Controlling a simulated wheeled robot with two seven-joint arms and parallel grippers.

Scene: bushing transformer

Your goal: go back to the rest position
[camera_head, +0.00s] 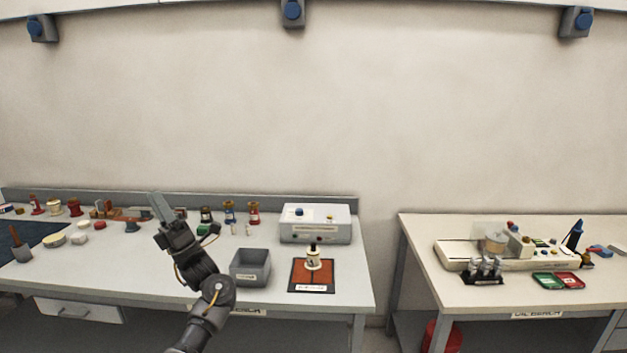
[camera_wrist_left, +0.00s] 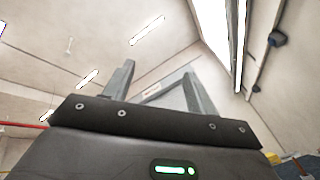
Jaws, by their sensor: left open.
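My left gripper (camera_head: 162,208) is raised above the left bench in the head view, its fingers pointing up and to the left. My right gripper is in neither view. A bushing-like part (camera_head: 313,260) with a dark top and pale collar stands upright on an orange-brown mat (camera_head: 298,274), to the right of my left gripper and apart from it.
A grey open bin (camera_head: 250,267) sits just right of my left arm. A white instrument box (camera_head: 316,223) stands behind the mat. Several spools and small parts lie along the left bench (camera_head: 130,262). The right bench (camera_head: 425,250) holds a white test device (camera_head: 455,258) and red and green trays (camera_head: 568,281).

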